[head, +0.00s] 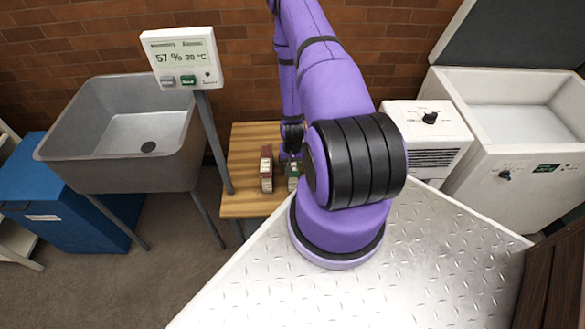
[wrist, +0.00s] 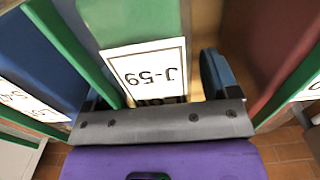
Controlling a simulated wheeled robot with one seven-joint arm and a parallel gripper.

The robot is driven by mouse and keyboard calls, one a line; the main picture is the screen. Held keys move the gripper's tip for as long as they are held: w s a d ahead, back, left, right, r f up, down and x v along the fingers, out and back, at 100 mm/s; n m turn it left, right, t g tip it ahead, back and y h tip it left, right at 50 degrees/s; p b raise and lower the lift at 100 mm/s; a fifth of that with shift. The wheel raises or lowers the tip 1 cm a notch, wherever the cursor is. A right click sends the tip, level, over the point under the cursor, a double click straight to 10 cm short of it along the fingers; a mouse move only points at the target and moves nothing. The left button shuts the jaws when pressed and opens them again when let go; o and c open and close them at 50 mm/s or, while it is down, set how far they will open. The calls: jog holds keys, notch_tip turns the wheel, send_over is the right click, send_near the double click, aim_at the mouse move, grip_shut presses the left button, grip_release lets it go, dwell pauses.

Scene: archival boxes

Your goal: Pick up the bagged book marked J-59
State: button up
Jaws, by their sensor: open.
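The bagged book marked J-59 (wrist: 148,68) stands in the middle of the wrist view, green with a white label that reads upside down. My gripper (wrist: 153,90) is open, with one dark finger on each side of this book. The right finger shows clearly in the gap beside it; the left one is mostly hidden. I cannot tell whether either finger touches the book. In the head view my gripper (head: 290,150) is low over the wooden table (head: 245,207), largely hidden by my arm. A small green book (head: 293,184) shows there, its marking too small to read.
A blue book (wrist: 45,65) stands close on the left and a dark red one (wrist: 268,50) on the right. A dark red book (head: 266,168) also shows on the table. A sink (head: 105,165), a display post (head: 213,140) and a white machine (head: 430,135) surround the table.

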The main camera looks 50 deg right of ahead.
jog(key=shift+f, duration=0.1)
jog(key=shift+c, duration=0.2)
jog(key=c, duration=1.3)
